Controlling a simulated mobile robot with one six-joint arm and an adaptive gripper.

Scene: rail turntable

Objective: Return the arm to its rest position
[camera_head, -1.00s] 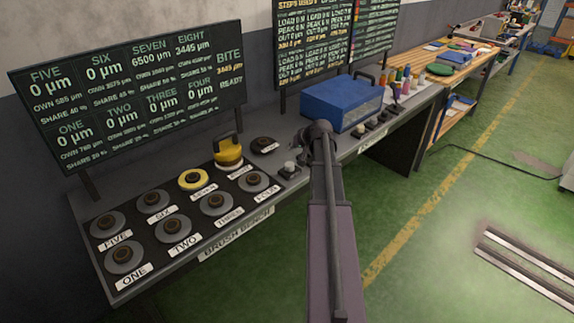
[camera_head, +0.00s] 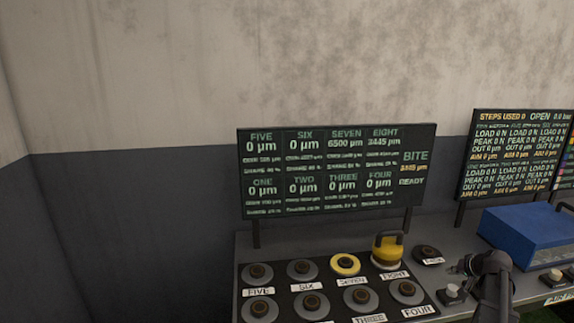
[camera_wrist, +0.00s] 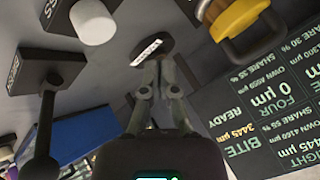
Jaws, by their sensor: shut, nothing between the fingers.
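My gripper (camera_wrist: 161,68) shows in the wrist view with its two fingers together and nothing between them. It is over the grey bench, near a dark disc with a white label (camera_wrist: 152,47). A yellow weight with a handle (camera_wrist: 238,22) is to the upper right of the fingers, apart from them. In the head view my arm is at the lower right, in front of the blue box (camera_head: 530,236).
The bench (camera_head: 455,240) carries several labelled round knobs, one with a yellow ring (camera_head: 345,265), and the yellow weight (camera_head: 388,251). A white-topped button (camera_head: 452,291) stands close left of my arm. Two display boards (camera_head: 330,168) (camera_head: 515,150) stand behind, before the wall.

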